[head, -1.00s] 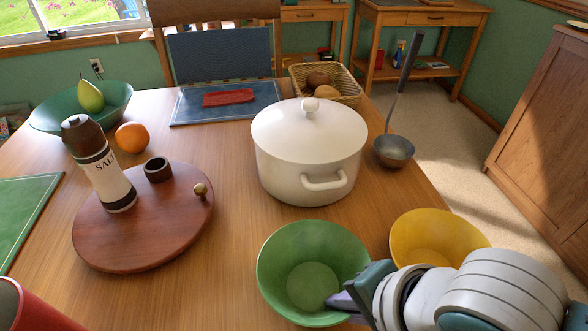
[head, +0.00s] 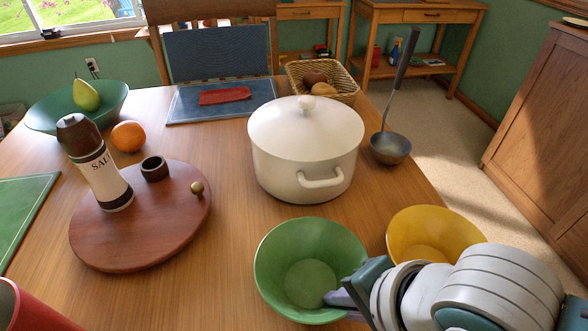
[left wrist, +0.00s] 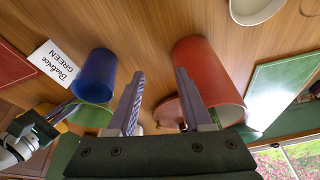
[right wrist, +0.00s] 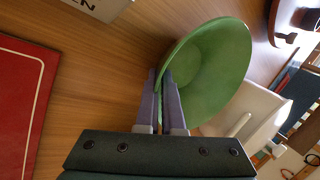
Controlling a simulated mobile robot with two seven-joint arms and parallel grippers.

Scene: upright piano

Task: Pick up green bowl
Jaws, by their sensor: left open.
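The green bowl (head: 308,258) is at the near edge of the table, in front of the white pot. It looks upright and on or close to the tabletop. My right gripper (head: 343,297) is at its right near side, with one finger showing inside the bowl. In the right wrist view the bowl (right wrist: 215,75) has its wall between the two closely spaced fingers (right wrist: 159,72), so the gripper is shut on it. The outer contact is partly hidden. My left gripper (left wrist: 160,75) is open and empty in the left wrist view; the head view does not show it.
The yellow bowl (head: 425,228) is beside the green bowl, behind my right arm. The white pot (head: 300,170) stands behind. A round wooden board (head: 140,245) carries a salt mill (head: 97,165). A red cup (left wrist: 205,70) and blue cup (left wrist: 95,75) are near my left gripper.

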